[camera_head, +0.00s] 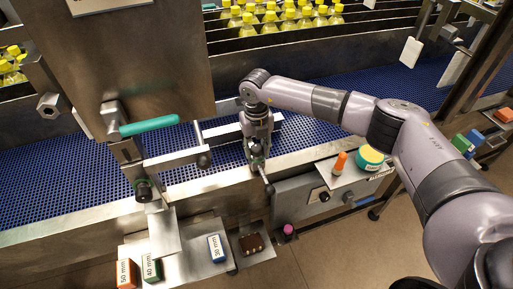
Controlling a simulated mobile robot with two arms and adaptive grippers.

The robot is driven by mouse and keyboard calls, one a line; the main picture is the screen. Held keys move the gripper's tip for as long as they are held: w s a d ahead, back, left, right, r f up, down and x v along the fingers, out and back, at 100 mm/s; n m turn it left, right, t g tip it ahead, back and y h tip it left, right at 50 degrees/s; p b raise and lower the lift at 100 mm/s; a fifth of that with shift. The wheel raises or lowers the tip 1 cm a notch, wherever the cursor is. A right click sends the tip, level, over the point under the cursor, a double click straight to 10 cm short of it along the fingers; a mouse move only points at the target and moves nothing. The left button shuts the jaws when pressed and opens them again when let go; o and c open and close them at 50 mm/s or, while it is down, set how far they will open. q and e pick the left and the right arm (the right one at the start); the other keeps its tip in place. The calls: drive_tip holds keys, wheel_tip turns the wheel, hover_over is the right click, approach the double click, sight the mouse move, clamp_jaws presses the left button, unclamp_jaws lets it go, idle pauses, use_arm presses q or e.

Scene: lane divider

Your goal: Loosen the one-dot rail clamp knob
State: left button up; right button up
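My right arm reaches in from the right, and its gripper (257,158) points down at the near edge of the conveyor. A short metal rod with a dark end (268,188) shows just below the fingertips. I cannot tell whether the fingers touch it, or whether they are open or shut. Other dark knobs show on the left bracket, one at the end of a bar (204,160) and one lower on the clamp (143,191). Dots marking the knobs are too small to read, so I cannot tell which is the one-dot knob. My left gripper is out of view.
A teal handle (149,127) sits on the left bracket. A front shelf (190,267) holds orange, green and blue-white labelled blocks. A right shelf (350,180) holds an orange-handled item and a yellow-topped teal roll. The blue conveyor belt (60,180) runs behind; yellow-capped bottles stand beyond.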

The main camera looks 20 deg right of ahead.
drive_tip(key=c, duration=0.7)
drive_tip(key=shift+f+n+b, duration=0.2)
drive_tip(key=shift+n+b, duration=0.3)
drive_tip(key=shift+b, duration=0.4)
drive_tip(key=n+b, duration=0.9)
drive_tip(key=b, duration=0.1)
drive_tip(key=shift+b, duration=0.3)
drive_tip(key=n+b, duration=0.2)
drive_tip(key=n, duration=0.2)
drive_tip(key=shift+b, duration=0.3)
drive_tip(key=n+b, duration=0.2)
drive_tip(key=n, duration=0.2)
drive_tip(key=shift+r, duration=0.1)
drive_tip(key=shift+n, duration=0.4)
drive_tip(key=o, duration=1.2)
drive_tip(key=shift+r, duration=0.1)
